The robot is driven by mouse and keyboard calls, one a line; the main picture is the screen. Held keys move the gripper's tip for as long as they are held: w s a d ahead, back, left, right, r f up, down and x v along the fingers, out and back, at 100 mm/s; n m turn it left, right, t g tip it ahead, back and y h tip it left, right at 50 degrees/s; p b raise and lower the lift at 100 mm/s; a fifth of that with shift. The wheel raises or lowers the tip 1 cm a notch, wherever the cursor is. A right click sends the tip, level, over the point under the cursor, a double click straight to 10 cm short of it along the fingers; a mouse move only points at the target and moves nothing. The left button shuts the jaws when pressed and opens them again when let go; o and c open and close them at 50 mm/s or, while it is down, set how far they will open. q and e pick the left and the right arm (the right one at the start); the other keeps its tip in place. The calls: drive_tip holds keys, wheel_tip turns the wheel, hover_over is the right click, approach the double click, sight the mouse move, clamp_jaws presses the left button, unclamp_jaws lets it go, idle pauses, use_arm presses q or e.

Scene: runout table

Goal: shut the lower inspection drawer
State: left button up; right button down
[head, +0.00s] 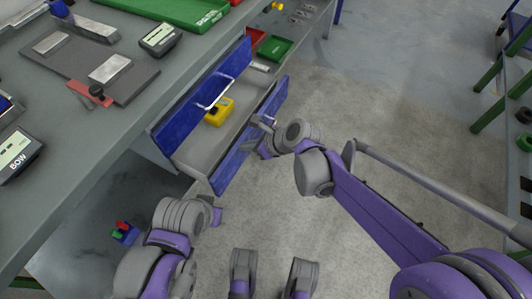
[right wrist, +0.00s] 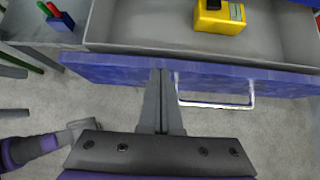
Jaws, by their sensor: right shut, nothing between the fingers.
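The lower inspection drawer (head: 235,160) stands pulled out from the bench, its blue front facing the open floor. Its front also crosses the right wrist view (right wrist: 100,68), with a silver bar handle (right wrist: 215,104) on it. A yellow block-like item (head: 220,111) lies inside; it also shows in the right wrist view (right wrist: 220,16). My right gripper (right wrist: 160,72) is shut and empty, its fingertips at the outer face of the front, beside the handle. I cannot tell whether they touch. My left arm is at the lower left in the head view; its fingers cannot be made out.
An upper blue drawer front (head: 195,103) with a pale handle sits just above, under the bench top (head: 155,88). Red and green bins (head: 274,48) stand beyond the drawers. Grey floor (head: 350,95) in front is clear. A green-framed rack stands at the far right.

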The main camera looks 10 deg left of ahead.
drive_tip(key=w+a+p, duration=0.1)
drive_tip(key=w+a, duration=0.2)
drive_tip(key=a, duration=0.8)
drive_tip(key=shift+w, duration=0.3)
drive_tip(key=shift+d, duration=0.1)
